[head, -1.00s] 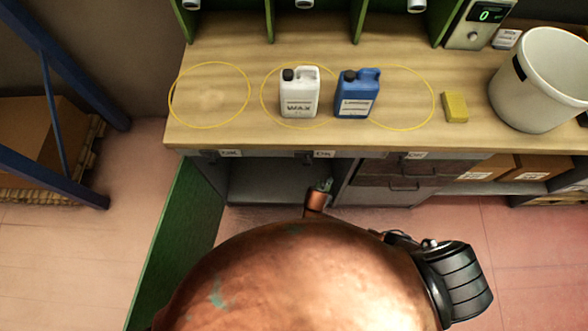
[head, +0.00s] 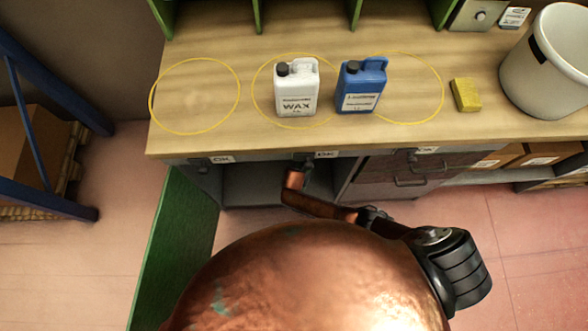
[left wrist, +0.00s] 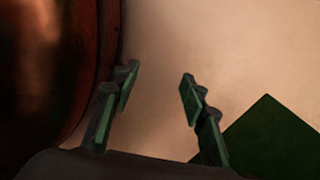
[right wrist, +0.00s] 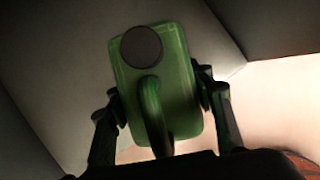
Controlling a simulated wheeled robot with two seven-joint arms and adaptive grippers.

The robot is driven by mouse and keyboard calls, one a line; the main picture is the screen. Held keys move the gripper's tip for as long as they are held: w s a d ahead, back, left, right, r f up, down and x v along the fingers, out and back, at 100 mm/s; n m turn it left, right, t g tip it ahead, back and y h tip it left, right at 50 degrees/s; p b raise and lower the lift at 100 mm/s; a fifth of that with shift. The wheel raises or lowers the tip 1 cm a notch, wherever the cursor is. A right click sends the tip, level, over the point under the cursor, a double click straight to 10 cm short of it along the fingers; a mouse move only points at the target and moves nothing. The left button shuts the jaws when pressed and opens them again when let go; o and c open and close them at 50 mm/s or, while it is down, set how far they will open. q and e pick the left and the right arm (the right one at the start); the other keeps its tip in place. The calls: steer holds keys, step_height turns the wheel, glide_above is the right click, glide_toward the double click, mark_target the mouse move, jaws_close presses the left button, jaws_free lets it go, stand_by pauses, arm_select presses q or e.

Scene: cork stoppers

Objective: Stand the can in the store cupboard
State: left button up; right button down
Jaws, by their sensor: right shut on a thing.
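A green can (right wrist: 182,75) with a dark round cap and a loop handle shows in the right wrist view. My right gripper (right wrist: 158,92) is shut on it, one finger on each side. Grey panels of the store cupboard surround it in that view. In the head view the cupboard's grey interior (head: 262,186) lies under the bench, with its green door (head: 175,245) open at left. My right arm reaches to this opening; the bench edge hides the can there. My left gripper (left wrist: 160,75) is open and empty in the left wrist view.
On the bench (head: 215,140) stand a white WAX can (head: 297,88), a blue can (head: 361,86), a yellow block (head: 466,95) and a grey bin (head: 545,65). Drawers (head: 395,178) adjoin the cupboard at right. A blue rack (head: 50,150) stands at far left.

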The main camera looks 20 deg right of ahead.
steer(key=w+f+b, duration=0.1)
steer(key=w+a+f+b, duration=0.1)
steer(key=w+f+b, duration=0.1)
steer(key=shift+a+f, duration=0.3)
steer(key=shift+f, duration=0.05)
arm_select(q)
steer(key=w+d+r+b, duration=0.2)
steer(key=w+r+b, duration=0.1)
steer(key=w+r, duration=0.8)
steer(key=shift+w+d+r, duration=0.3)
steer(key=shift+d+r, duration=0.05)
steer(key=shift+r, duration=0.15)
arm_select(e)
steer(key=shift+w+a+f, duration=0.1)
steer(key=shift+w+f, duration=0.1)
steer(key=shift+f, duration=0.75)
steer(key=shift+w+a+f, duration=0.1)
steer(key=shift+w+f, duration=0.05)
steer(key=shift+f, duration=0.8)
steer(key=c, duration=0.9)
jaws_free()
steer(key=shift+s+f, duration=0.1)
steer(key=shift+f, duration=0.05)
steer(key=shift+c, duration=0.2)
arm_select(q)
steer(key=shift+w+r, duration=0.1)
